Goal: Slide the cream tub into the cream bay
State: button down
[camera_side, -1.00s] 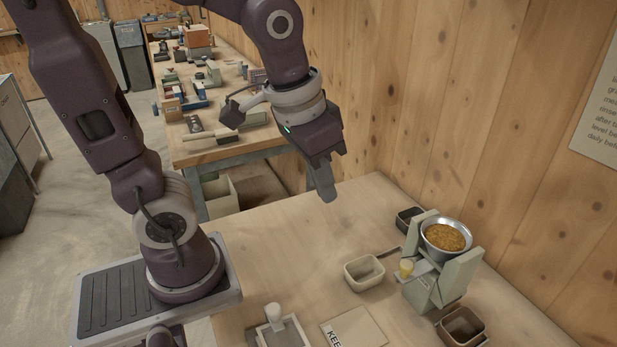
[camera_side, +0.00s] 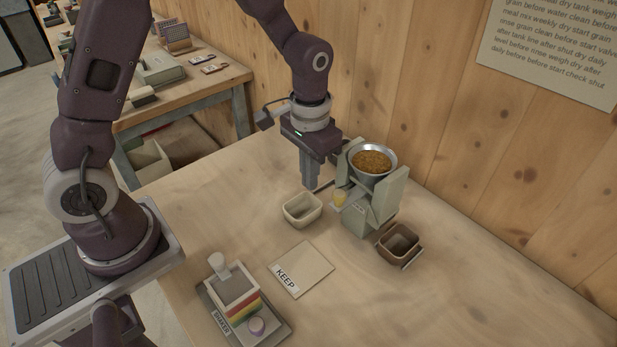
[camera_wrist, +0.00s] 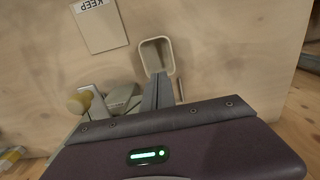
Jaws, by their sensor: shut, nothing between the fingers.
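The cream tub (camera_side: 302,216), small, open-topped and seemingly empty, stands upright on the table left of the feed mixer (camera_side: 370,205). It also shows at the top middle of the wrist view (camera_wrist: 157,56). My gripper (camera_side: 311,186) is shut and empty, fingers pointing down, just behind the tub in the side view. In the wrist view the closed fingers (camera_wrist: 157,82) reach close to the tub's near end; I cannot tell whether they touch it. I cannot make out a marked cream bay; part of the area beside the mixer is hidden by my gripper.
A brown tub (camera_side: 398,246) stands right of the mixer. A bowl of grain (camera_side: 372,161) sits on top of it, and a yellow knob (camera_side: 340,197) sticks out in front. A KEEP card (camera_side: 304,268) and a tray with a striped block (camera_side: 237,300) lie nearer the front.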

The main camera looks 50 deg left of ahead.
aim_at(310, 210)
notch_tip(310, 210, down, 7)
jog(key=shift+f, duration=0.15)
jog(key=shift+w, duration=0.1)
jog(key=w, duration=0.8)
jog(key=shift+w, duration=0.25)
